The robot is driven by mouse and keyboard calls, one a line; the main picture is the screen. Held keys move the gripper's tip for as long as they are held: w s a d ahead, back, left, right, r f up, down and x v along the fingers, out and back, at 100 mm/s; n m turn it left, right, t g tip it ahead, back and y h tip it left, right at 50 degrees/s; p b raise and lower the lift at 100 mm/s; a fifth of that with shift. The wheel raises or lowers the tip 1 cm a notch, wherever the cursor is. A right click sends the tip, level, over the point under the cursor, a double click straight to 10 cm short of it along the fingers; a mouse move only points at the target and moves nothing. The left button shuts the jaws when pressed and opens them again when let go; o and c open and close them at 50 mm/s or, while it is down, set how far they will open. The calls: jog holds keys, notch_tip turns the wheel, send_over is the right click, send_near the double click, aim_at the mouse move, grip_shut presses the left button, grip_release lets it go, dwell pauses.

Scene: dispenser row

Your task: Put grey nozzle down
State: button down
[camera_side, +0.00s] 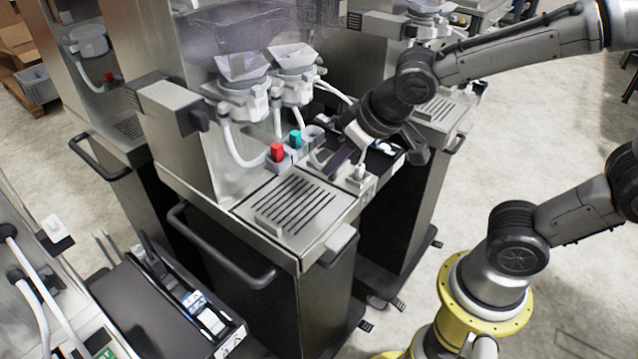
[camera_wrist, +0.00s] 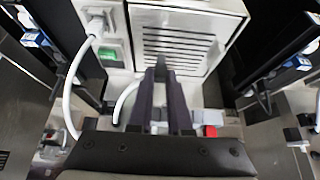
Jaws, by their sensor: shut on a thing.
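My gripper (camera_side: 338,162) is low over the right side of the middle dispenser, beside the nozzle holder (camera_side: 287,163). In the wrist view its two dark fingers (camera_wrist: 162,88) are close together, shut on the grey nozzle. Only a small grey part shows between the fingertips; the fingers hide most of it. The red nozzle (camera_side: 277,152) and the teal nozzle (camera_side: 295,138) stand upright in the holder, left of my gripper. The red one also shows in the wrist view (camera_wrist: 210,131). I cannot tell whether the held nozzle touches anything.
A slotted drip tray (camera_side: 292,207) lies in front of the holder. White hoses (camera_side: 240,150) hang from the clear hoppers (camera_side: 243,68) above. A neighbouring dispenser stands close behind to the right.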

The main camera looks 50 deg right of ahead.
jog(key=x, duration=0.4)
jog(key=shift+w+a, duration=0.2)
jog(key=shift+w, duration=0.15)
jog(key=shift+w+f, duration=0.15)
jog(key=shift+f, duration=0.75)
jog(key=shift+w+f, duration=0.15)
jog(key=shift+f, duration=0.75)
jog(key=shift+f, duration=0.2)
jog(key=c, duration=0.8)
grip_release()
jog(key=shift+c, duration=0.2)
jog(key=shift+r, duration=0.15)
